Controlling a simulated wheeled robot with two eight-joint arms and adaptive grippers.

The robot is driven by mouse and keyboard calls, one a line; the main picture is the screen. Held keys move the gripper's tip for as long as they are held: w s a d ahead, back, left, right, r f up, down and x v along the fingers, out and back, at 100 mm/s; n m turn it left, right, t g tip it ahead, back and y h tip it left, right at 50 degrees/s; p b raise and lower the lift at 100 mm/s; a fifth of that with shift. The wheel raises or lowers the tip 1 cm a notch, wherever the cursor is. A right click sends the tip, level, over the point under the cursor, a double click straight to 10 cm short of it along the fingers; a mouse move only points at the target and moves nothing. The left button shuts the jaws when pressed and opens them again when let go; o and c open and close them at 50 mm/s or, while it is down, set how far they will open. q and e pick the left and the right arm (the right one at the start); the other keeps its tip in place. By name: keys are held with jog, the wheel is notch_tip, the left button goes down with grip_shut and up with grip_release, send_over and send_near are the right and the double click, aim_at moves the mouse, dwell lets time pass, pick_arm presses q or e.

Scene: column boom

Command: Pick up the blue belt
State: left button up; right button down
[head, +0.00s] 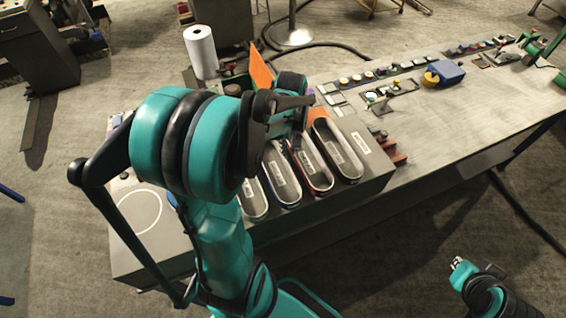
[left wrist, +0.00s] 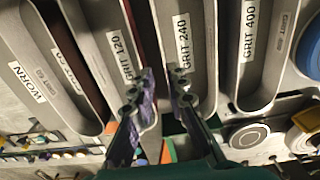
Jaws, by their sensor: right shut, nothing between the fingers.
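A row of long grey trays (head: 343,150) lies on the bench, with grit labels that read in the left wrist view. A blue edge (head: 283,190) shows along one tray, and I cannot tell whether it is the blue belt. My left gripper (head: 296,138) is over the trays. In the left wrist view its fingers (left wrist: 165,78) are apart, above the GRIT 120 (left wrist: 115,25) and GRIT 240 (left wrist: 183,30) trays, with nothing seen held. The arm hides part of the trays. My right gripper (head: 458,264) is shut and empty at lower right, clear of the bench.
A white roll (head: 201,52) and an orange sheet (head: 261,68) stand behind the trays. Several small parts and a blue-and-yellow item (head: 444,73) lie along the far bench. The bench's near right surface (head: 440,140) is clear. A cable (head: 525,215) runs on the floor.

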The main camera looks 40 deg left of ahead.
aim_at(287, 163)
pick_arm(q)
jog(key=f, duration=0.4)
jog(key=f+b, duration=0.1)
jog(key=f, duration=0.1)
jog(key=shift+s+f, duration=0.3)
jog(key=shift+s, duration=0.1)
jog(key=shift+c, duration=0.3)
grip_shut()
jog(key=shift+r, duration=0.15)
